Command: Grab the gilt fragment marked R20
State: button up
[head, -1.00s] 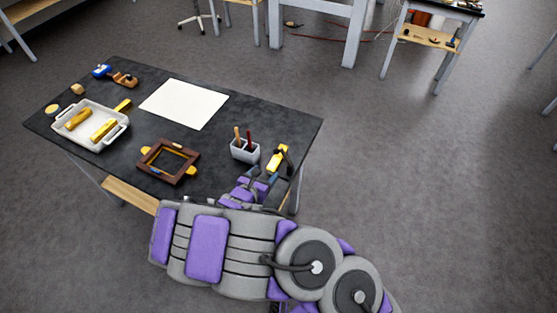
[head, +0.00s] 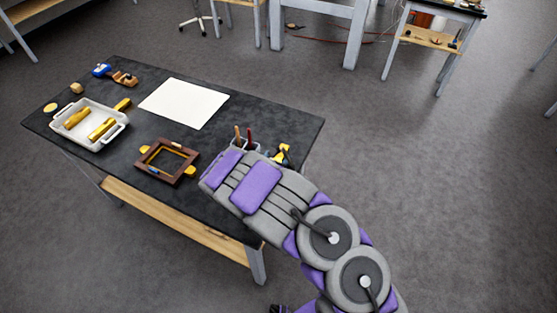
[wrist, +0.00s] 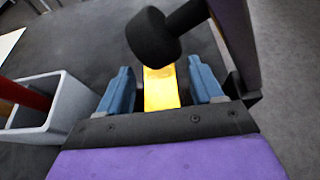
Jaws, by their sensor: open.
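A gold fragment (wrist: 161,92) lies between the two blue fingers of my gripper (wrist: 159,70) in the wrist view, with dark gaps on both sides. The fingers are open. A dark cylindrical head on a rod (wrist: 152,36) hangs over the fragment's far end and hides part of it. No marking R20 is readable.
A grey cup (wrist: 45,110) of tools stands left of my gripper. On the dark table (head: 110,170) are a white tray (head: 122,134) with gold pieces, a brown frame (head: 150,168) and a white sheet (head: 185,103). The table's right edge is close.

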jog(key=shift+a, duration=0.1)
jog(key=shift+c, duration=0.3)
jog(key=shift+c, duration=0.7)
jog(key=c, duration=0.9)
jog(key=shift+o, duration=0.2)
